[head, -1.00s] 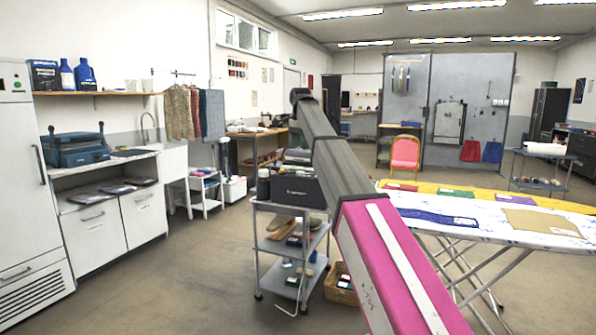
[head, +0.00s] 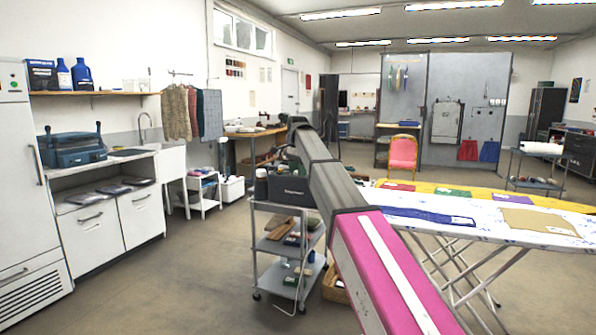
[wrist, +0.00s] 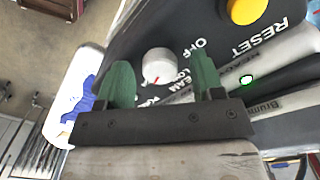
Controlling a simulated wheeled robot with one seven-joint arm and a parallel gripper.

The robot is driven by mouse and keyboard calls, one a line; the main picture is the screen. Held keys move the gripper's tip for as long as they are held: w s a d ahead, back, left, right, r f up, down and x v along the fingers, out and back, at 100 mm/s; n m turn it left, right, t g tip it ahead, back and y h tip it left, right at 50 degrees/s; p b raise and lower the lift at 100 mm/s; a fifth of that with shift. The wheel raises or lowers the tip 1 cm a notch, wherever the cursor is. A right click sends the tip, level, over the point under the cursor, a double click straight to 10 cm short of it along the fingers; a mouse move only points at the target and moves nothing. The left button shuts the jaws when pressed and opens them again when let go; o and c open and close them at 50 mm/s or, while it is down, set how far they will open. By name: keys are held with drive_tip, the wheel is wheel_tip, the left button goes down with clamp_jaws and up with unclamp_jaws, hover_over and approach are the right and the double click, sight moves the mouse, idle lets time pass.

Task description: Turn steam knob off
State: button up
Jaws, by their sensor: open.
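In the wrist view, the white round steam knob (wrist: 158,66) sits on a dark panel. A red mark on it points toward the lower-side lettering, away from the word "OFF". My gripper (wrist: 163,78) is open, with one green finger on each side of the knob in the picture. I see gaps between knob and fingers, and cannot tell how deep the fingers reach. In the head view, the dark steam unit (head: 289,191) stands on a grey trolley (head: 262,208), partly covered by my arm. My gripper is hidden there.
In the wrist view, a yellow button (wrist: 247,10) marked "RESET" and a small green light (wrist: 246,80) are on the panel near the fingers. In the head view, an ironing board (head: 480,215) with cloth pieces lies right of my arm. Open floor is left of the trolley.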

drive_tip(key=c, duration=0.9)
